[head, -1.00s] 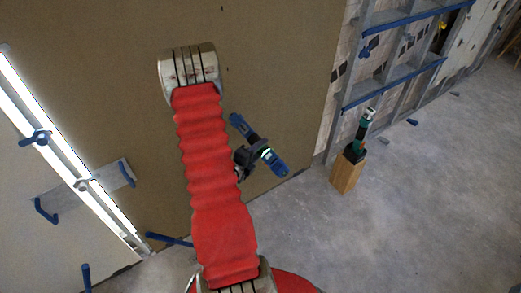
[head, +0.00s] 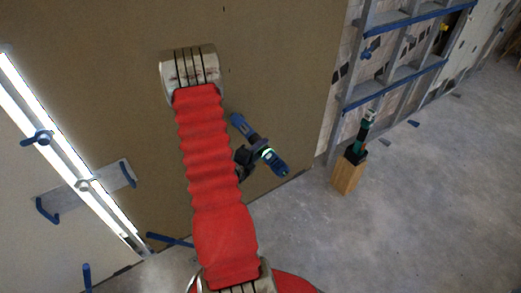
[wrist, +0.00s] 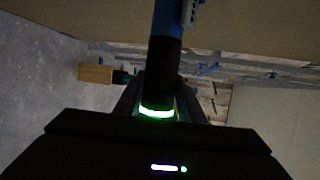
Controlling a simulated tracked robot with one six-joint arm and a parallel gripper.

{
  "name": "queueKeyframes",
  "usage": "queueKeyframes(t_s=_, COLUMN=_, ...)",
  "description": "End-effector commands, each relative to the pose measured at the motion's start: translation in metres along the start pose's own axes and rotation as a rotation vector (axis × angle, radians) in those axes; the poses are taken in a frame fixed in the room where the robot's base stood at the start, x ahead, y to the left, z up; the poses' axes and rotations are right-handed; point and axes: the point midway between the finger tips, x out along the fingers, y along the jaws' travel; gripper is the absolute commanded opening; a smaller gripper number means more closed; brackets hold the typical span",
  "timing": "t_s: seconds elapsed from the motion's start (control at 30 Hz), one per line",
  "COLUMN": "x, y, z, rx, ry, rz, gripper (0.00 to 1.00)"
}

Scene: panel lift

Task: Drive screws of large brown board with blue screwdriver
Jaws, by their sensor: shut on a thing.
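The large brown board (head: 110,70) stands upright and fills the left and middle of the head view. The blue screwdriver (head: 272,160) is in front of its lower right part, tilted, with a glowing green ring. My gripper (head: 246,158) is shut on it, partly hidden behind my red-sleeved arm. In the wrist view the screwdriver (wrist: 166,55) runs up from between the fingers of my gripper (wrist: 158,95), its tip out of frame. I cannot tell whether the tip touches the board. No screw is clearly visible.
A green and black tool (head: 364,135) stands on a wooden block (head: 347,175) at right. A metal frame with blue rails (head: 405,75) stands behind it. At left are a bright light strip (head: 65,140) and a grey plate with blue handles (head: 90,190). The concrete floor at right is mostly clear.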

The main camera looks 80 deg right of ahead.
Motion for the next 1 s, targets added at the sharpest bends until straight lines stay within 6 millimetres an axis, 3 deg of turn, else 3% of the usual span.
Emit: queueKeyframes(t_s=1.0, x=0.0031, y=-0.0014, z=0.0092, rx=0.001, ry=-0.003, rz=-0.004, gripper=0.0)
